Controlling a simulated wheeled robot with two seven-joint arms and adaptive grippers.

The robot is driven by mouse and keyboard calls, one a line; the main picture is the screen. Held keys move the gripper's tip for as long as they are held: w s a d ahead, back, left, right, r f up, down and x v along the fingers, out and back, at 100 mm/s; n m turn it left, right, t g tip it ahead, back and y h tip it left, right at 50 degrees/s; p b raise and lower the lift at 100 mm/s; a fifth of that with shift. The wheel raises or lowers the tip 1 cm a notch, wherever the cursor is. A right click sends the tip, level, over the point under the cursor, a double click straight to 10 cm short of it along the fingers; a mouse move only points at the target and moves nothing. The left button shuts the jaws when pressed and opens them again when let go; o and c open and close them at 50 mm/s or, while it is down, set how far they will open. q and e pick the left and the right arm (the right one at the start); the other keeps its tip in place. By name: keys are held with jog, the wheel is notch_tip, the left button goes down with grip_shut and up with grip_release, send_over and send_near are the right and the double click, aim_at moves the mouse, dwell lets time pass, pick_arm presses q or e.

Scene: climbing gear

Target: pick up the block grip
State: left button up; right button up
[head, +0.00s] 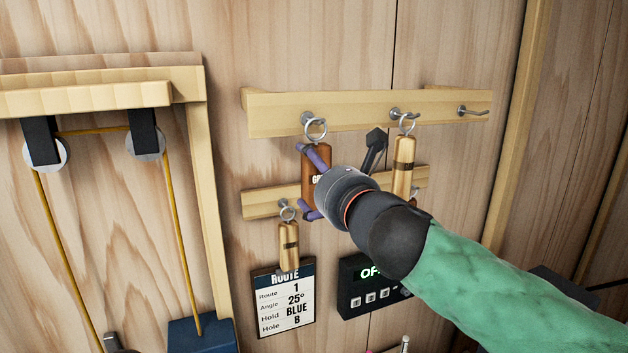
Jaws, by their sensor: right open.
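Three wooden grips hang from hooks. A reddish-brown rectangular one, which looks like the block grip (308,182), hangs by a metal ring from the left hook of the upper rail. A lighter grip with a dark band (403,170) hangs to its right, and a small tan grip (289,246) hangs from the lower rail. My right gripper (312,183) is open at the brown block, with one purple finger across its top and the other near its bottom. The wrist hides part of the block. I cannot tell if the fingers touch it. My left gripper is not visible.
The upper wooden rail (270,112) has an empty hook at right. The lower rail (262,205) runs behind the block. Below are a route card (285,305) and a black display box (349,290). A pulley frame with orange cord (176,215) stands at left.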

aim_at(314, 170)
jog(key=shift+w+a+r, duration=0.15)
jog(key=shift+w+r, duration=0.05)
jog(key=shift+w, duration=0.35)
jog(key=x, duration=0.3)
jog(key=shift+w+a+f+p, duration=0.1)
jog(key=shift+w+f+p, duration=0.1)
jog(key=shift+p, duration=0.15)
jog(key=shift+s+r, duration=0.15)
jog(key=shift+s, duration=0.15)
jog(key=shift+c, duration=0.3)
jog(key=shift+s+d, duration=0.1)
jog(key=shift+d, duration=0.1)
jog(key=c, duration=0.5)
jog(key=shift+a, duration=0.15)
jog(key=c, duration=0.8)
